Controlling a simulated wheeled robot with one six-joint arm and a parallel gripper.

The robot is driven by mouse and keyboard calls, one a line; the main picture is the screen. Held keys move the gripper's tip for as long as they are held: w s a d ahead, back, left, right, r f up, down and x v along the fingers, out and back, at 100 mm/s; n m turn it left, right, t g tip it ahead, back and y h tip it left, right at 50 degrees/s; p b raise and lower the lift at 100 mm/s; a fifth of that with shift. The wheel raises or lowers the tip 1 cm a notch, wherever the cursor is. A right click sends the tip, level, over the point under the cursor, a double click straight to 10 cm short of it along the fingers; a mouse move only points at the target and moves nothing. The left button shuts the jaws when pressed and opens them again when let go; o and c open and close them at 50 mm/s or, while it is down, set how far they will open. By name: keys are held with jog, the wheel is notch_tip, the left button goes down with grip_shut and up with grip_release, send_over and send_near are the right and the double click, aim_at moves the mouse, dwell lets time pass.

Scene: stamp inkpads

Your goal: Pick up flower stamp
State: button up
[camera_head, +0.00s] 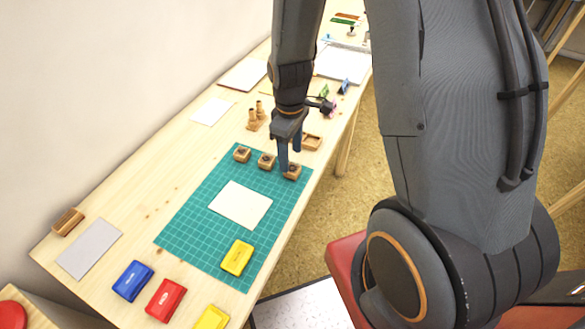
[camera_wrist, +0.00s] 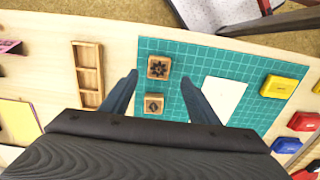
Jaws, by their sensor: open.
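Three small wooden stamps stand in a row on the green cutting mat (camera_head: 188,222). The one with a dark flower-like mark, the flower stamp (camera_wrist: 159,68), is nearest the table's front edge and appears as the right-hand block (camera_head: 292,173) in the head view. A second stamp (camera_wrist: 153,104) with a different dark mark is beside it, and it is the middle block (camera_head: 266,161) in the head view. The third stamp (camera_head: 242,153) is hidden in the wrist view. My gripper (camera_head: 290,163) is open, pointing down, its fingers (camera_wrist: 159,76) appearing either side of the flower stamp. I see no grip.
A white card (camera_head: 240,204) and a yellow inkpad (camera_head: 237,258) lie on the mat. Blue (camera_head: 133,281), red (camera_head: 165,300) and another yellow inkpad (camera_head: 211,318) sit at the near end. A wooden tray (camera_wrist: 88,74) and upright wooden pieces (camera_head: 255,117) stand beyond the mat.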

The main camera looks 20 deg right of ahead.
aim_at(292, 168)
jog(key=shift+d+f+p, duration=0.15)
jog(key=shift+f+p, duration=0.35)
jog(key=shift+f, duration=0.9)
jog(key=shift+d+f+p, duration=0.1)
jog(key=shift+f+p, duration=0.4)
jog(key=shift+f, duration=0.85)
jog(key=c, duration=1.1)
